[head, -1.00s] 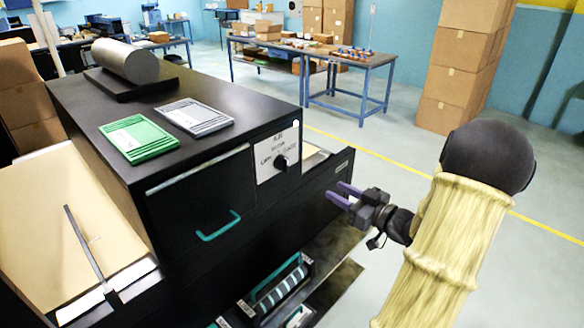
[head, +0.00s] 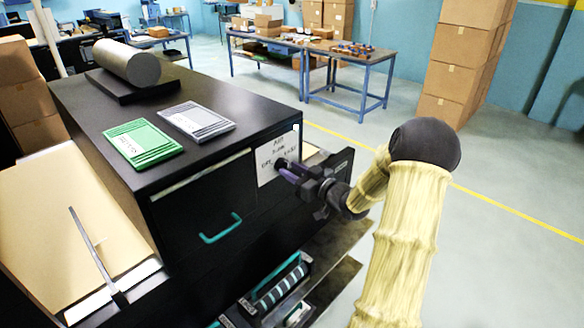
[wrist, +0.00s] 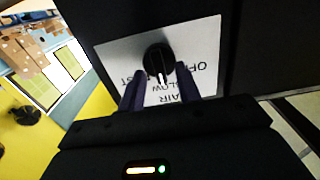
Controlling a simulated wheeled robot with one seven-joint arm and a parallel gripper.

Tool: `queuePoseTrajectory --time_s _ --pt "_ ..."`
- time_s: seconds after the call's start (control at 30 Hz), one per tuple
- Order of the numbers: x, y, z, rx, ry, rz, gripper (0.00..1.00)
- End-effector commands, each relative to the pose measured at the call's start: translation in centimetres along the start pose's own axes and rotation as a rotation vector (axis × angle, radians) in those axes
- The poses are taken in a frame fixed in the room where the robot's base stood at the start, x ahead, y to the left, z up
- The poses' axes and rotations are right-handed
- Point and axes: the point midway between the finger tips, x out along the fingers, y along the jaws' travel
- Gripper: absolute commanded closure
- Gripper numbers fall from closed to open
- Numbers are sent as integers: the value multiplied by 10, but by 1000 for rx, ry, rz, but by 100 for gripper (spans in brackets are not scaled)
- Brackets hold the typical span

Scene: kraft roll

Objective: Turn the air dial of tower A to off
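The air dial (wrist: 158,62) is a round black knob with a white pointer mark, on a white label plate (wrist: 107,55) lettered AIR, SLOW and OFF, partly covered in the wrist view. The plate (head: 268,172) is on the upper right of the black tower's (head: 90,110) front. My gripper (head: 284,170) is at the dial, its purple fingers pointing at the plate. In the wrist view the fingers (wrist: 160,92) stand apart, one on each side of the dial's near part. I cannot tell whether they touch it.
A teal-handled drawer (head: 215,215) is left of the plate. Green (head: 143,143) and grey (head: 197,119) pads and a metal roll (head: 128,62) lie on top. Floor to the right is free.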

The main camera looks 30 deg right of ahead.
Motion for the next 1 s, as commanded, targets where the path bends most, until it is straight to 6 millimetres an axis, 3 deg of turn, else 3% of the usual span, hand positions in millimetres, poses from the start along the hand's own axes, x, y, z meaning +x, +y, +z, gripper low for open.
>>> queuePoseTrajectory --time_s 0.37,0.53,1.0 --pt "7 0 0 -1 0 1 66" --pt "7 0 0 0 0 1 100" --pt "7 0 3 -48 0 0 100"
